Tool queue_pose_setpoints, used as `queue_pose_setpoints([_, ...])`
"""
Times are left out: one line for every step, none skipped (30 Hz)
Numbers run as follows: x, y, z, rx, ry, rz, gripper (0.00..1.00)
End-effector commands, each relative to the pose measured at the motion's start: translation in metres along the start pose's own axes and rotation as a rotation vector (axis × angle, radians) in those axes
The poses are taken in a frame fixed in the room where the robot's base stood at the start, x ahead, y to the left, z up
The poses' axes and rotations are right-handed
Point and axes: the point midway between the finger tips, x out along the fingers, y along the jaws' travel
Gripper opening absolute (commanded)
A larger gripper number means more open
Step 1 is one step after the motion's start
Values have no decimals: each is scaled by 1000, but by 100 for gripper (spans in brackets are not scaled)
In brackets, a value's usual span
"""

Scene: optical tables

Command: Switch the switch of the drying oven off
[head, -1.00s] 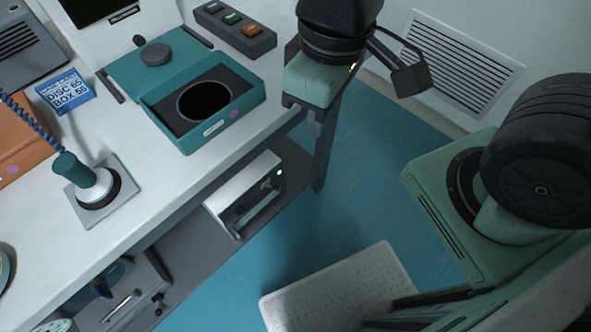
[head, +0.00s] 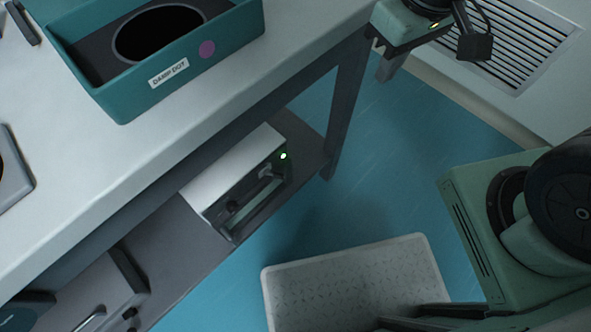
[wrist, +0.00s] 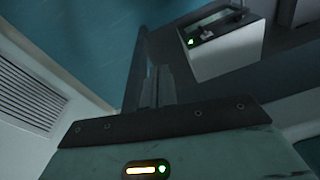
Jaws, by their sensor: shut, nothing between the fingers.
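A small white box with a dark front (head: 228,172), which looks like the drying oven, stands on the lower shelf under the bench. A green light glows at its front's upper right corner, beside a small lever-like part (head: 266,173) that may be the switch. Its setting is too small to tell. The box also shows at the upper right of the wrist view (wrist: 228,55), with its green light lit. My gripper (head: 385,68) is at the top right of the head view, apart from the oven and right of the bench leg. Its fingers (wrist: 154,85) are shut and empty.
A teal box labelled "DAMP DOT" (head: 165,85) sits on the white bench top (head: 190,120). The bench leg (head: 345,110) stands between my gripper and the oven. A wall vent (head: 510,45) is at right.

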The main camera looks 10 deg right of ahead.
Motion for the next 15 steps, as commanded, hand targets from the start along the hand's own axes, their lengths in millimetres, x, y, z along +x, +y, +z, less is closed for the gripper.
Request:
queue_pose_setpoints([26, 7, 1, 19, 2, 3, 0])
queue_pose_setpoints([33, 11, 1, 28, 4, 4, 0])
queue_pose_setpoints([44, 16, 1, 41, 6, 6, 0])
queue_pose_setpoints([51, 20, 1, 51, 8, 7, 0])
queue_pose_setpoints([59, 23, 1, 61, 9, 9, 0])
queue_pose_setpoints([69, 28, 1, 74, 10, 10, 0])
queue_pose_setpoints([77, 32, 1, 84, 10, 11, 0])
queue_pose_setpoints([85, 36, 1, 94, 10, 12, 0])
queue_pose_setpoints([95, 41, 2, 106, 9, 14, 0])
queue_pose_setpoints([103, 45, 2, 115, 9, 15, 0])
queue_pose_setpoints([111, 48, 3, 125, 7, 15, 0])
queue_pose_setpoints([122, 54, 3, 137, 4, 16, 0])
queue_pose_setpoints([130, 58, 4, 145, 2, 16, 0])
queue_pose_setpoints([138, 62, 4, 155, -1, 16, 0])
queue_pose_setpoints([149, 67, 5, 167, -5, 16, 0])
